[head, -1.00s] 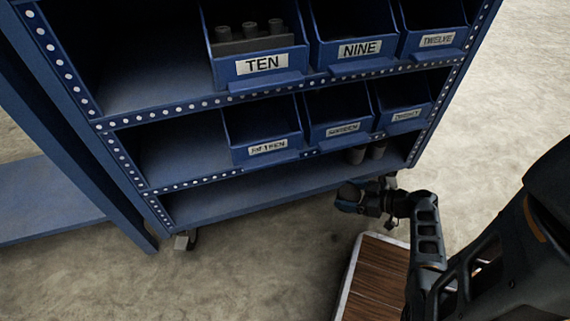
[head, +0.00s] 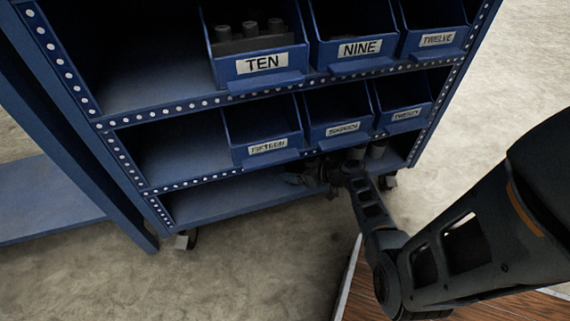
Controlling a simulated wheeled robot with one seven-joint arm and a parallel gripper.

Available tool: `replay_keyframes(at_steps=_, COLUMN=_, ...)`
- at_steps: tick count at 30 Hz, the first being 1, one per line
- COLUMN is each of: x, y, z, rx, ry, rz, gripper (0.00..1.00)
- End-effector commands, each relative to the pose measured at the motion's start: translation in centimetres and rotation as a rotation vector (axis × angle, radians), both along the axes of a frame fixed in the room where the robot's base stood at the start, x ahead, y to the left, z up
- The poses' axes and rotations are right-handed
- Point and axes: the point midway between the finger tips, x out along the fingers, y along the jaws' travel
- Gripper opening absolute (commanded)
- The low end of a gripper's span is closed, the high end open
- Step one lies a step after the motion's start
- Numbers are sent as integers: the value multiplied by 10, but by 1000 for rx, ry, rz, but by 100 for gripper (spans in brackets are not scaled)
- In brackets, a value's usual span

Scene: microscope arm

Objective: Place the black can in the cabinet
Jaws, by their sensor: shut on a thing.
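The blue metal cabinet (head: 165,112) fills the upper left of the head view, with open shelves. My gripper (head: 300,178) reaches into the bottom shelf (head: 225,197), under the bins. It is shut on a dark thing, taken to be the black can, which I can hardly make out against the dark shelf. I cannot tell whether the can touches the shelf floor. A dark cylinder (head: 377,150) stands at the right of the bottom shelf, just behind my wrist; another beside it is partly hidden by my arm.
The left part of the bottom shelf is bare. A wooden-topped surface (head: 362,295) lies under my arm at the bottom. A caster (head: 186,240) supports the cabinet's front corner.

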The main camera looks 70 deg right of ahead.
Motion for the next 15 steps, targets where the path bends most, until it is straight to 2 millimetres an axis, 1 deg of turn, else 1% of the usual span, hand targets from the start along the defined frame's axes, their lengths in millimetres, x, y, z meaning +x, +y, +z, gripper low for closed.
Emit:
replay_keyframes(at_steps=8, x=40, y=-7, z=1, rx=-1, ry=-2, rz=3, gripper=40)
replay_keyframes(at_steps=11, x=39, y=-7, z=-6, rx=1, ry=0, rz=0, gripper=40)
replay_keyframes(at_steps=15, x=39, y=-7, z=-5, rx=-1, ry=-1, rz=1, gripper=40)
